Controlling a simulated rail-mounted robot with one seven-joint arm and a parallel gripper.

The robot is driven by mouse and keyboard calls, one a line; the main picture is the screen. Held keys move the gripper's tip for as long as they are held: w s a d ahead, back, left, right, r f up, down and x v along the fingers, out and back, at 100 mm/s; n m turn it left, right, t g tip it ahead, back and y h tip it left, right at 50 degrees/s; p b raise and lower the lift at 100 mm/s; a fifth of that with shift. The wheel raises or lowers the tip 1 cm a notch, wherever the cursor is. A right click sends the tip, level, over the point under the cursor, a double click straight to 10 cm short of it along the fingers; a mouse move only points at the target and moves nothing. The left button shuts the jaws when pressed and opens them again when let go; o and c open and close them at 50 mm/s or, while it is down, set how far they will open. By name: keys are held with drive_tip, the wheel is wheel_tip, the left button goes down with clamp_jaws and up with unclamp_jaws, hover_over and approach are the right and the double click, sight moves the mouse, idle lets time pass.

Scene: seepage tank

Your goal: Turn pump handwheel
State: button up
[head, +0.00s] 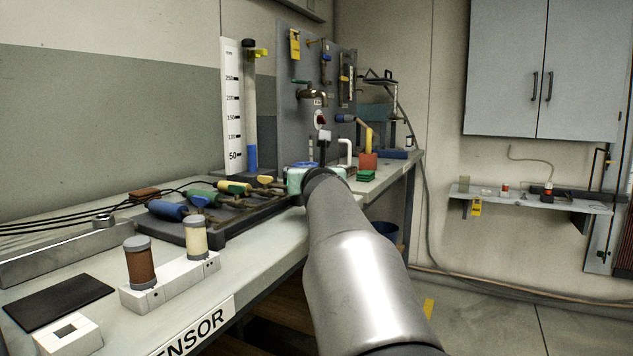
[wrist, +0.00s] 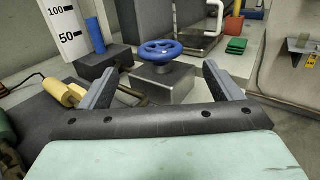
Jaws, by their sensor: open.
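The blue pump handwheel (wrist: 160,50) sits on top of a grey metal block (wrist: 164,84) in the wrist view. It lies ahead of my gripper (wrist: 161,80), between the lines of its two fingers. My gripper is open and empty, with the fingers apart and the wheel beyond them. No contact with the wheel shows. In the head view a sliver of the blue wheel (head: 305,164) shows behind my gripper's pale green body (head: 297,180); my arm hides the rest there, fingertips included.
A ruler board (head: 234,105) and tube stand left of the wheel. Yellow-handled valves (wrist: 66,92) lie close to the left finger. A grey panel (head: 318,80) rises behind. Green blocks (wrist: 236,46) and a red block (wrist: 233,25) stand to the right.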

drive_tip(key=v, duration=0.6)
drive_tip(key=shift+s+a, duration=0.1)
drive_tip(key=shift+s, duration=0.3)
drive_tip(key=shift+v, duration=0.85)
drive_tip(key=shift+d+p, duration=0.25)
drive_tip(key=shift+p, duration=0.05)
